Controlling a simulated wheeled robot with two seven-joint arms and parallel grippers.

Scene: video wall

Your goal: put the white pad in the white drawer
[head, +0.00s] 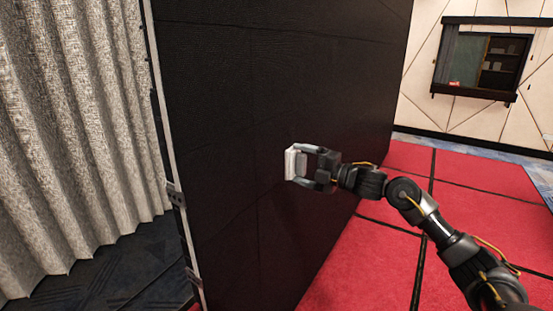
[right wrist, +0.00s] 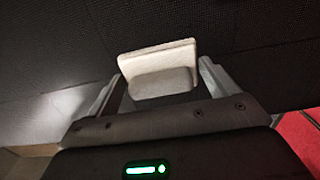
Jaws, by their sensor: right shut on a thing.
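The white pad (head: 291,163) is between the fingers of my right gripper (head: 308,164), in front of the black panel in the head view. In the right wrist view the pad (right wrist: 158,62) is a pale, flat block with a thicker part towards me, and the fingers of the right gripper (right wrist: 158,84) stand at its two sides. The right gripper is shut on it. I cannot tell whether the pad touches the panel. My left gripper is not in view. No white drawer shows in either view.
A tall black panel (head: 270,70) fills the middle, close to my right gripper. A grey curtain (head: 75,120) hangs at the left. Red carpet (head: 470,200) lies clear at the right. A dark-framed wall opening (head: 485,62) is at the far right.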

